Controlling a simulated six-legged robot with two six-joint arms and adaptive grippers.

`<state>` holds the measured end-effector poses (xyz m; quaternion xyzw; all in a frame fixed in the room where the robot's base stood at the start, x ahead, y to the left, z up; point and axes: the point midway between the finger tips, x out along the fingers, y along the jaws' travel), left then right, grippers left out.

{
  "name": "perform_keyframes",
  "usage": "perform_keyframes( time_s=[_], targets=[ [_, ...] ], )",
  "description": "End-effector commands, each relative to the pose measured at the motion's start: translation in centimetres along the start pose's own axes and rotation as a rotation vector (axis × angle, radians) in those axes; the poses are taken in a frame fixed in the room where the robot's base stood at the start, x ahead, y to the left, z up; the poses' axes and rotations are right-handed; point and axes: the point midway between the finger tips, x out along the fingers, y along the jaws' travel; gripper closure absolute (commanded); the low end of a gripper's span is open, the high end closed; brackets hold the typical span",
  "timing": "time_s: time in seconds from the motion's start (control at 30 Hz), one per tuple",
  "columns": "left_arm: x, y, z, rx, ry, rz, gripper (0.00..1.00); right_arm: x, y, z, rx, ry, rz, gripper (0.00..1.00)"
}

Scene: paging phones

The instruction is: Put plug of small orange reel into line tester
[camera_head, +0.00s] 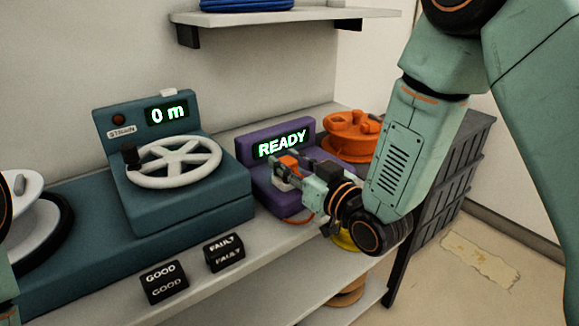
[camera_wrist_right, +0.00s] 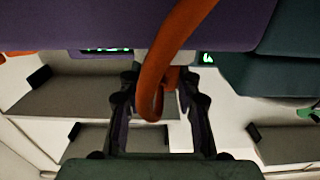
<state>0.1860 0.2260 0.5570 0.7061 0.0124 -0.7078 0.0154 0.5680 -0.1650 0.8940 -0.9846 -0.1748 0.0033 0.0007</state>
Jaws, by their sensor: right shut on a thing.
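The line tester (camera_head: 274,199) is a purple box with a lit READY display, on the worktop. The small orange reel (camera_head: 350,142) sits behind and right of it. My right gripper (camera_head: 284,172) is at the tester's front, shut on the orange plug (camera_head: 289,161). A thin orange cable hangs below the gripper. In the right wrist view the orange cable (camera_wrist_right: 172,58) loops down between the fingers, close against the purple casing (camera_wrist_right: 80,22). The contact between plug and tester is hidden. My left gripper is out of view.
A teal winding machine (camera_head: 190,205) with a white handwheel and a 0 m display stands left of the tester. GOOD (camera_head: 164,282) and FAULT (camera_head: 225,252) blocks sit at the front edge. A shelf (camera_head: 280,18) hangs above. Dark crates (camera_head: 440,170) stand at right.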

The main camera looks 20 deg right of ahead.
Motion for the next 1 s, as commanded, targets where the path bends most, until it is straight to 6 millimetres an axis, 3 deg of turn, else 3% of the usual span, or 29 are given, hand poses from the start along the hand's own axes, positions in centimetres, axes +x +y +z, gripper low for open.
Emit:
perform_keyframes(
  time_s=[0.4,0.43,0.7,1.0],
  targets=[
    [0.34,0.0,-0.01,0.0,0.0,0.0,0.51,0.03,0.04,0.39,0.0,0.003,0.0,0.99],
    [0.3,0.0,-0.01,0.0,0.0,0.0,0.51,0.02,0.03,0.37,0.0,0.003,0.0,0.66],
    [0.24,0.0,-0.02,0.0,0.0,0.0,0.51,0.02,0.03,0.29,0.0,0.003,0.0,0.45],
    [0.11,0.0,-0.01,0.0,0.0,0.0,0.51,0.01,0.03,0.12,0.0,0.003,0.0,0.45]
  ],
)
